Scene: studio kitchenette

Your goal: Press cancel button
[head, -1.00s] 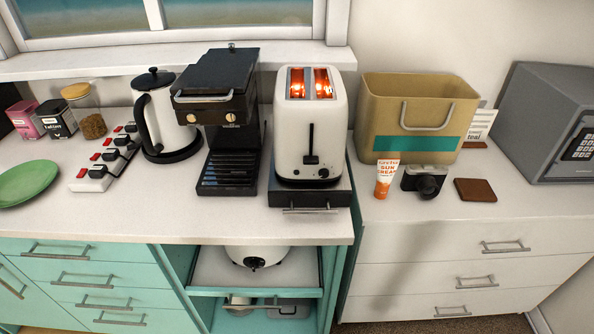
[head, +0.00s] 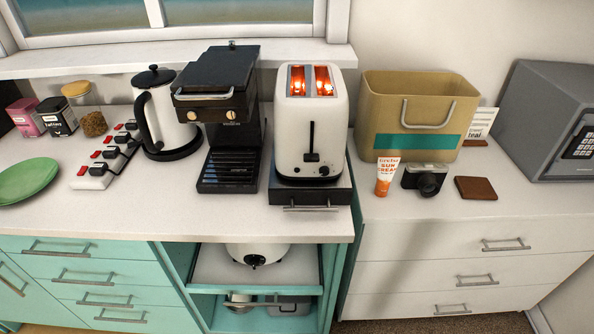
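A white toaster (head: 298,135) stands on a dark drawer base (head: 312,193) near the right end of the white counter. Its two slots glow orange. On its front are a dark vertical lever slot (head: 311,142), a lever knob (head: 311,157) low down, and a small dark dial or button (head: 324,171) at the lower right. I cannot read any label marking a cancel button. Neither of my grippers shows in the head view.
A black coffee machine (head: 222,80) stands close left of the toaster, with a kettle (head: 166,125) beyond. A tan bin (head: 452,100), sun cream tube (head: 387,178) and camera (head: 426,179) stand to the right. The counter's front strip (head: 170,215) is clear.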

